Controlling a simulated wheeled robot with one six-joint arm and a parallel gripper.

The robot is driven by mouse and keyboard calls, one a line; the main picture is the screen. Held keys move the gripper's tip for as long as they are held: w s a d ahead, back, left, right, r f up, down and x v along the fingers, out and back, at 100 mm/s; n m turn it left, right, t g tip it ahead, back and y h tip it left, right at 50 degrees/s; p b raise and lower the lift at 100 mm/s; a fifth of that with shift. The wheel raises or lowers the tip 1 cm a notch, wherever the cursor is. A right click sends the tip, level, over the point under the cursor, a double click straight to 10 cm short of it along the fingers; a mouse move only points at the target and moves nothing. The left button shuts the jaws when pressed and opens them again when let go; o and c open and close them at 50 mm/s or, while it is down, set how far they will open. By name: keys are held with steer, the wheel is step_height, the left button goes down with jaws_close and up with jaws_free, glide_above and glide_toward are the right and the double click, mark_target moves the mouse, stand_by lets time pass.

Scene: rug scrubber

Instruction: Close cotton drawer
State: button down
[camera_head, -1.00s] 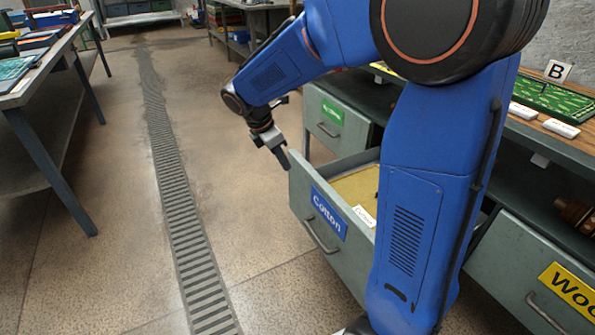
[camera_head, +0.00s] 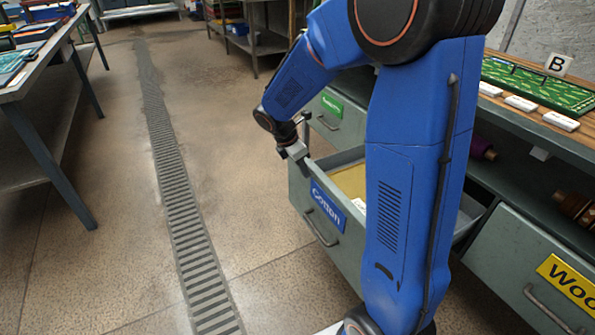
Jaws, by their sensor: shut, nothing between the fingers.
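The cotton drawer (camera_head: 312,232) stands pulled out from the workbench on the right, with a blue "Cotton" label and a bar handle (camera_head: 320,230) on its grey front. A yellowish sheet (camera_head: 350,181) and a white card lie inside it. My blue arm hides the drawer's right part. My gripper (camera_head: 303,166) is shut and empty at the upper left corner of the drawer front, by its top edge. I cannot tell whether it touches the drawer.
A drawer with a green label (camera_head: 331,106) is shut behind. A drawer with a yellow "Woo" label (camera_head: 570,283) is at the lower right. The benchtop holds a green board (camera_head: 535,84) and white blocks. The floor along the drain grate (camera_head: 180,205) is clear.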

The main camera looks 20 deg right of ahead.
steer(key=shift+d, duration=0.15)
steer(key=w+d, duration=0.3)
steer(key=d, duration=3.9)
steer(key=shift+w+d, duration=0.2)
